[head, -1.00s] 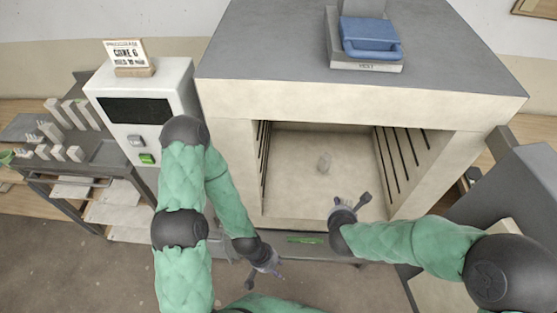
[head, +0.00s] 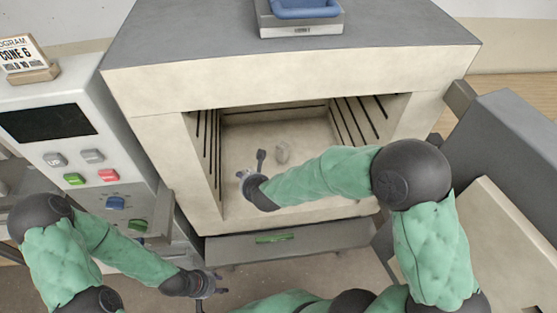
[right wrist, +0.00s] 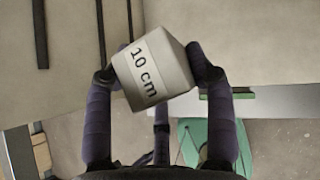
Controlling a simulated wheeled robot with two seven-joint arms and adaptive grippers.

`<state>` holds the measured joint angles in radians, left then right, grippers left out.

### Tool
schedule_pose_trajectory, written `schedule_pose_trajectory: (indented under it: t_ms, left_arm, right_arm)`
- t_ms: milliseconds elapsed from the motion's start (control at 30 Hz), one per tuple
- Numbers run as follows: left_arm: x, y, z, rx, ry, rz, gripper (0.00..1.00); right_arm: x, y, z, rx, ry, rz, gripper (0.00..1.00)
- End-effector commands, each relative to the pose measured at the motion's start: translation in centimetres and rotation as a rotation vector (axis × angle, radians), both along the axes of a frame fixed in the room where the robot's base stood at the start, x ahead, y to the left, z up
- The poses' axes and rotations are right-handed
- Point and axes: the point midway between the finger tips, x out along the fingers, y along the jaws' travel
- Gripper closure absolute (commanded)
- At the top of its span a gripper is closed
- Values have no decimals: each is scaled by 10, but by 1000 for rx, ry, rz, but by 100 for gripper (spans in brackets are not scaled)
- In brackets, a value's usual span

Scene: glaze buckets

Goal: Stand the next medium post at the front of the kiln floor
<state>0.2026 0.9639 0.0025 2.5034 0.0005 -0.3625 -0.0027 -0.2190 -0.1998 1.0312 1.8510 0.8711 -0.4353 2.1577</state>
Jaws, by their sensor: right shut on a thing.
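My right gripper (head: 252,170) reaches into the kiln's opening in the head view. In the right wrist view the right gripper (right wrist: 158,75) is shut on a pale grey post (right wrist: 153,73) marked "10 cm", which looks tilted in that picture. The held post is hidden or too small to tell in the head view. My left gripper (head: 218,284) is empty and looks open, low in front of the kiln's left side.
The kiln (head: 155,145) has slotted side walls and a roof above the opening. A grey ledge with a green tag (head: 274,237) is below its front edge. A control box (head: 60,130) is at the left. A grey cabinet (head: 510,140) is at the right.

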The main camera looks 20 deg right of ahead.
Motion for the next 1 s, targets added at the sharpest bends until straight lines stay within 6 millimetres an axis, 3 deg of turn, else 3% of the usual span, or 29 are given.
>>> schedule_pose_trajectory:
  t_ms: [33, 100, 1000]
  left_arm:
    - [0, 0, -14, 0, 0, 0, 60]
    - [0, 0, -21, 0, 0, 0, 60]
    - [0, 0, -54, 0, 0, 0, 60]
  right_arm:
    - [4, -10, -9, 2, -8, 16, 91]
    - [6, -18, -12, 1, -9, 52, 91]
    - [5, -82, -18, 0, -4, 375, 91]
